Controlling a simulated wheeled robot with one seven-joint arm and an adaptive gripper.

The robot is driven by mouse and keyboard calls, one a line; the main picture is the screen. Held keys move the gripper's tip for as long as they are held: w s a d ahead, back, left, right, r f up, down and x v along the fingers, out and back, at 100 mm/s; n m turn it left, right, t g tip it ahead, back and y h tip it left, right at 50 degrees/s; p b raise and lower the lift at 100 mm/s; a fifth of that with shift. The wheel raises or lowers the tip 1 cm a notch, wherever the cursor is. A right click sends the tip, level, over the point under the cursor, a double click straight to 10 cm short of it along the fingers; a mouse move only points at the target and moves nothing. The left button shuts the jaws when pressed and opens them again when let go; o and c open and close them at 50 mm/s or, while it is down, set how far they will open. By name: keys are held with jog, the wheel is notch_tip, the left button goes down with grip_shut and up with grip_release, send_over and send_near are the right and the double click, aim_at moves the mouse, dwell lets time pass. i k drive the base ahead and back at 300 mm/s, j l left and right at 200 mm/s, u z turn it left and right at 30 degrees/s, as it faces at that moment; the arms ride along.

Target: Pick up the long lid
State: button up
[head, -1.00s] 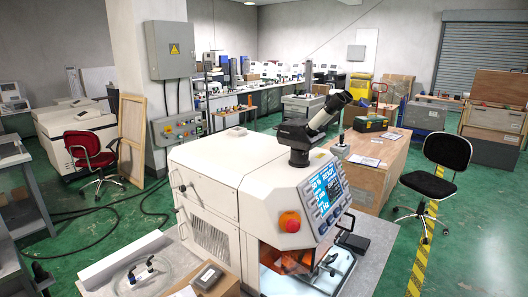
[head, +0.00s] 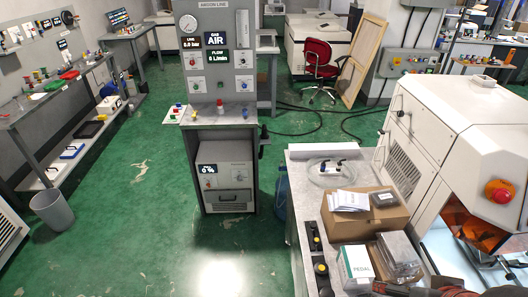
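I cannot make out a long lid with certainty in the head view. Whether any of these pieces is a lid I cannot tell. No gripper fingers show. A dark and red shape cuts into the bottom edge at the right, and I cannot tell what it is.
A white machine with a red button (head: 498,191) stands on the bench's right. A grey gas-panel cabinet (head: 226,175) stands mid-view. A workbench (head: 60,105) runs along the left, with a waste bin (head: 52,211) before it. Green floor between is clear. Hoses lie near the red chair (head: 319,62).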

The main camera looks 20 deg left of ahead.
aim_at(322, 150)
jog(key=u, duration=0.8)
jog(key=i+j+u, duration=0.2)
jog(key=j, duration=0.2)
jog(key=j+u, duration=0.15)
jog(key=j, duration=0.25)
jog(key=i+j+u, duration=0.2)
jog(key=i+j+z, duration=0.1)
jog(key=i+j, duration=0.2)
jog(key=i, duration=0.2)
jog(key=i+j+z, duration=0.1)
jog(key=i+j, duration=0.25)
jog(key=i, duration=0.15)
jog(key=i+l+z, duration=0.1)
jog(key=i+z, duration=0.2)
jog(key=z, duration=0.2)
jog(key=i+z, duration=0.3)
jog(key=z, duration=0.2)
jog(key=i+j+z, duration=0.1)
jog(key=i+z, duration=0.2)
jog(key=z, duration=0.15)
jog(key=i+j+z, duration=0.2)
jog(key=z, duration=0.3)
jog(key=i+z, duration=0.25)
jog(key=z, duration=0.25)
jog(key=i+z, duration=0.2)
jog(key=z, duration=0.25)
jog(key=i+j+z, duration=0.1)
jog(key=i+z, duration=0.15)
jog(key=z, duration=0.25)
